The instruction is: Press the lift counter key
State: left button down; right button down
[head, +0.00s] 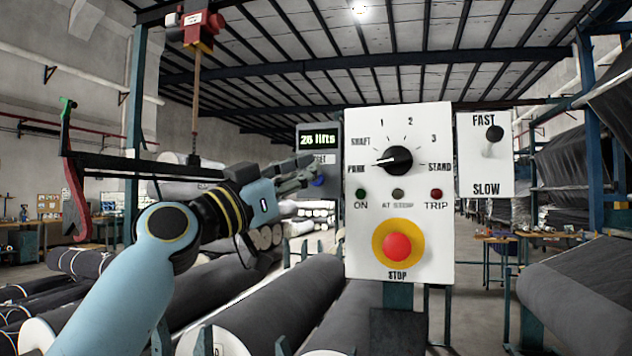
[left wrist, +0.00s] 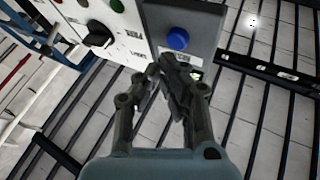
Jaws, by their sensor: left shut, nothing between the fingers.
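The lift counter (head: 320,143) is a grey box with a green display reading what looks like "26 lifts". Its blue key (left wrist: 177,39) shows whole in the left wrist view, on the grey face of the counter. In the head view only a bit of the blue key (head: 319,181) shows beside my fingertips. My left gripper (head: 308,173) is shut and empty, in front of the lower part of the counter. In the left wrist view its fingertips (left wrist: 165,65) appear just below the key. I cannot tell whether they touch it. My right gripper is not in view.
A white control panel (head: 360,240) with a black dial (head: 398,160) and a red stop button (head: 397,247) stands right of the counter. A FAST/SLOW lever panel (head: 485,170) is further right. Grey rolls (head: 275,302) lie below.

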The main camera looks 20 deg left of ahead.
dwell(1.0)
pick_arm(q)
jog(key=shift+w+b, duration=0.45)
jog(key=shift+b, duration=0.05)
dwell(0.4)
jog(key=shift+w+b, duration=0.5)
dwell(0.4)
jog(key=shift+s, duration=0.9)
jog(key=shift+s, duration=0.15)
